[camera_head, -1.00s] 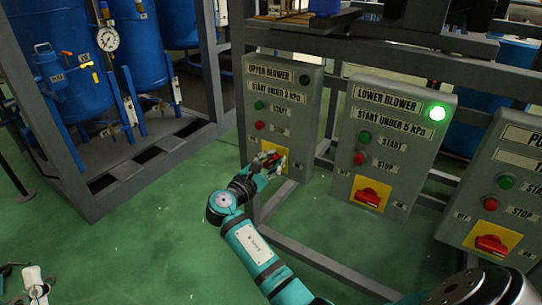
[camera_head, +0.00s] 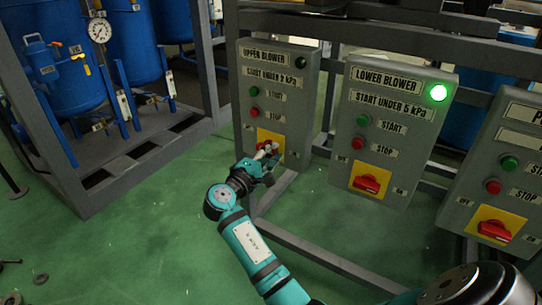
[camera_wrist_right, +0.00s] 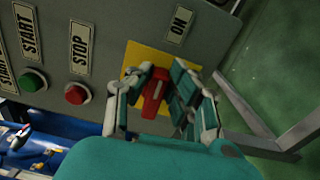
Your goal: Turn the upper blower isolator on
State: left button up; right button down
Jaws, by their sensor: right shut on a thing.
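The upper blower panel (camera_head: 277,62) is a grey box at the centre of the head view, with a dark lamp (camera_head: 301,62) at its top right. Its isolator is a red handle (camera_wrist_right: 154,92) on a yellow plate (camera_wrist_right: 135,56) in the right wrist view, with an ON label (camera_wrist_right: 179,25) beside the plate. My right gripper (camera_head: 269,150) is at this isolator. In the wrist view its fingers (camera_wrist_right: 157,88) are on both sides of the red handle and shut on it. In the head view the fingers partly hide the handle. My left gripper is not in view.
The lower blower panel (camera_head: 391,128) stands to the right with its lamp (camera_head: 438,93) lit green and its own red isolator (camera_head: 367,183). Another panel (camera_head: 507,172) is further right. Frame bars surround the panels. Green floor is open at the lower left.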

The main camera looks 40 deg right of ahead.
jog(key=shift+f+m, duration=0.1)
jog(key=shift+m, duration=0.4)
jog(key=c, duration=1.2)
grip_release()
jog(key=shift+c, duration=0.2)
jog(key=shift+a, duration=0.1)
jog(key=v, duration=0.7)
jog(key=shift+s, duration=0.15)
jog(key=shift+a, duration=0.1)
